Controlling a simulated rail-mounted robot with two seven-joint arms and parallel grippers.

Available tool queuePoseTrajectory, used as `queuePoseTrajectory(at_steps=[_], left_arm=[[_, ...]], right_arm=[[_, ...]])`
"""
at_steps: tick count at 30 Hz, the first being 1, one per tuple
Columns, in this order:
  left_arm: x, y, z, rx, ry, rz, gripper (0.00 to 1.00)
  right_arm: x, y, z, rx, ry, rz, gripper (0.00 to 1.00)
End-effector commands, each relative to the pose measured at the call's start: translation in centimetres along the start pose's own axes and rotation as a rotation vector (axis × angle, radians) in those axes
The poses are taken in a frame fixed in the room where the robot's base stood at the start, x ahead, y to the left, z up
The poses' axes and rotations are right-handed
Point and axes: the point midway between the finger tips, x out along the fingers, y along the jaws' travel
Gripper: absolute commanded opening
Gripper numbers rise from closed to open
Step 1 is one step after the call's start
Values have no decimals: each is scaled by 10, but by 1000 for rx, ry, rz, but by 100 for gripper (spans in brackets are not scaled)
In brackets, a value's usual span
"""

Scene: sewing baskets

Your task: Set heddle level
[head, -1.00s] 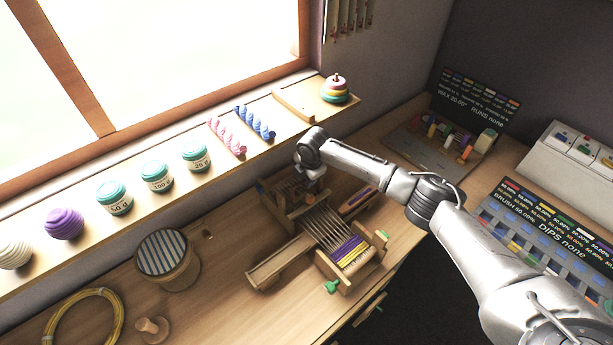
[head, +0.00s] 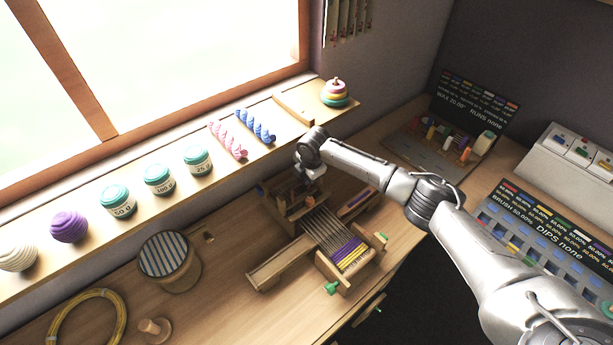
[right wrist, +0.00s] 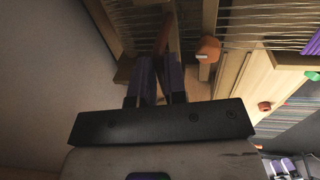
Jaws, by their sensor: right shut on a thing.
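The small wooden loom (head: 277,269) stands on the bench, with pale warp threads (head: 322,228) running to a purple and yellow woven band (head: 347,252). The heddle (head: 289,193) is the brown frame across the threads at the loom's far end. My right gripper (head: 312,174) is over this end and partly hides it. In the right wrist view, the two fingers (right wrist: 160,82) are shut on a reddish-brown bar (right wrist: 163,36), which seems part of the heddle. An orange knob (right wrist: 208,49) is just right of the fingers. My left gripper is not in view.
Jars (head: 158,180), yarn balls (head: 69,227) and pink and blue skeins (head: 229,141) line the window sill behind. A striped round pot (head: 165,254) and yellow coil (head: 92,318) are left of the loom. Panels with racks (head: 535,235) stand at right.

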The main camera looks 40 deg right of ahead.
Motion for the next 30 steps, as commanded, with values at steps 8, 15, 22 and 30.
queuePoseTrajectory(at_steps=[8,15,22,30], left_arm=[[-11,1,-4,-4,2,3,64],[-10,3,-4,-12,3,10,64],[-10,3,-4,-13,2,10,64],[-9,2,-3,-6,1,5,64]], right_arm=[[-10,2,0,-2,1,1,0],[-10,2,0,-2,1,1,26],[-10,2,0,-1,1,0,38],[-18,2,0,0,1,2,38]])
